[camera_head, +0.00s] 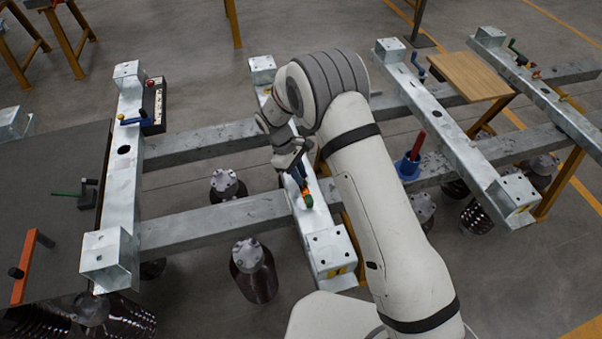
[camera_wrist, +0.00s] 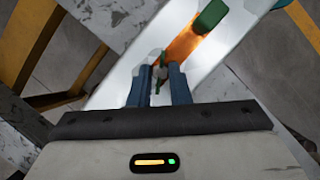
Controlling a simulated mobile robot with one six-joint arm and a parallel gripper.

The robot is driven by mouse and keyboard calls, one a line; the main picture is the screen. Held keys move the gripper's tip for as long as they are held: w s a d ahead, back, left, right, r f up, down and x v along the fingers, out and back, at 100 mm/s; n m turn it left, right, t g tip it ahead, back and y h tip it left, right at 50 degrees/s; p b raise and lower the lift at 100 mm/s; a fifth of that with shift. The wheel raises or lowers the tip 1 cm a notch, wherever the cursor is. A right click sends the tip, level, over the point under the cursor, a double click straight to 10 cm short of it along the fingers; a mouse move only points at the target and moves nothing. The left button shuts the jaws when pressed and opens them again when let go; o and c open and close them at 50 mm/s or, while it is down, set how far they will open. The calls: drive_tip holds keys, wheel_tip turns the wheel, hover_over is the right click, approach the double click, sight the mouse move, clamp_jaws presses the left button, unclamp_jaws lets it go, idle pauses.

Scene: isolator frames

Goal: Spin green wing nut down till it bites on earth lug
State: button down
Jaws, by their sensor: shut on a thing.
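My gripper (camera_wrist: 160,72) is shut, its two blue fingers close together on a small green wing nut (camera_wrist: 158,84) that shows only in part between them. A grey fitting lies right at the fingertips. An orange strip (camera_wrist: 183,45), perhaps the earth lug, runs from there up to a green block (camera_wrist: 211,15) on the pale metal beam. In the head view my gripper (camera_head: 300,178) points down at the middle crossbeam, beside the small green and orange fitting (camera_head: 308,199). The nut's thread and its contact with the lug are hidden.
The middle galvanised crossbeam (camera_head: 331,245) rests on two long grey rails (camera_head: 215,219). A left crossbeam (camera_head: 122,190) carries a blue-handled clamp (camera_head: 138,119).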

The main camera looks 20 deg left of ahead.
drive_tip(key=shift+w+a+r, duration=0.1)
drive_tip(key=shift+w+a, duration=0.05)
drive_tip(key=shift+w, duration=0.1)
drive_tip(key=c, duration=1.5)
unclamp_jaws()
drive_tip(key=shift+c, duration=0.2)
drive_tip(key=shift+o, duration=0.9)
drive_tip(key=shift+s, duration=0.1)
drive_tip(key=p+v, duration=0.2)
drive_tip(key=p, duration=0.2)
drive_tip(key=shift+s+r, duration=0.1)
drive_tip(key=shift+r, duration=0.15)
drive_tip(key=p+v, duration=0.2)
drive_tip(key=p, duration=0.5)
drive_tip(key=shift+a+r, duration=0.1)
drive_tip(key=shift+r, duration=0.3)
drive_tip(key=shift+p+v, duration=0.6)
drive_tip(key=shift+v, duration=0.55)
